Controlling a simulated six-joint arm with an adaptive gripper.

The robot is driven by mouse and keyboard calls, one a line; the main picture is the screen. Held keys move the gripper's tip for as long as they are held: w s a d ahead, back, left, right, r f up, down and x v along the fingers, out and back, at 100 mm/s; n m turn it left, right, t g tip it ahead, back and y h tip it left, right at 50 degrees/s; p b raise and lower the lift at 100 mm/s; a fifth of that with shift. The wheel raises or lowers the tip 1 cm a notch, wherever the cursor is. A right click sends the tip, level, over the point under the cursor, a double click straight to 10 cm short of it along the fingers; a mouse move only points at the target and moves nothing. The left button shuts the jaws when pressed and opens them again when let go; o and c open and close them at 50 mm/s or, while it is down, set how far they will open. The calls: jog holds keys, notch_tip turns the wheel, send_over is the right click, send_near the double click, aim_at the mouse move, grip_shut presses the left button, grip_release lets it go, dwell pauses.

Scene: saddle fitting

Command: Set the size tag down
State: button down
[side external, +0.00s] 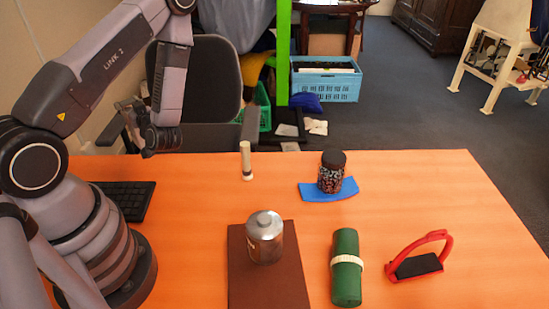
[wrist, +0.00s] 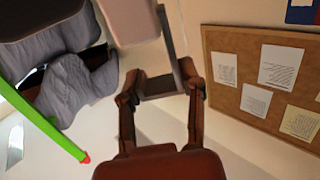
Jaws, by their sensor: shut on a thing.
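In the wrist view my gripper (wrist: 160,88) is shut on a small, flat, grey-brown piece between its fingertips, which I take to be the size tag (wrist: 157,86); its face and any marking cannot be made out. In the side view my wrist (side external: 162,138) is raised at the left, beyond the table's back edge and in front of the grey chair. The fingers and the tag cannot be made out clearly there. No tag shows on the orange table (side external: 205,205).
A tin (side external: 265,240) stands on a brown mat (side external: 270,292). A dark jar (side external: 331,172) stands on a blue cloth (side external: 346,192). A green roll (side external: 346,285), a red stirrup (side external: 447,245), a cream stick (side external: 246,160) and a keyboard (side external: 128,200) are also there.

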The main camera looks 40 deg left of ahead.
aim_at(138, 136)
jog(key=f, duration=0.1)
jog(key=s+f, duration=0.1)
jog(key=f, duration=0.1)
jog(key=shift+s+f+g, duration=0.1)
jog(key=shift+f+g, duration=0.15)
jog(key=shift+g, duration=0.05)
jog(key=shift+f, duration=2.35)
jog(key=c, duration=0.6)
grip_release()
jog(key=shift+c, duration=0.2)
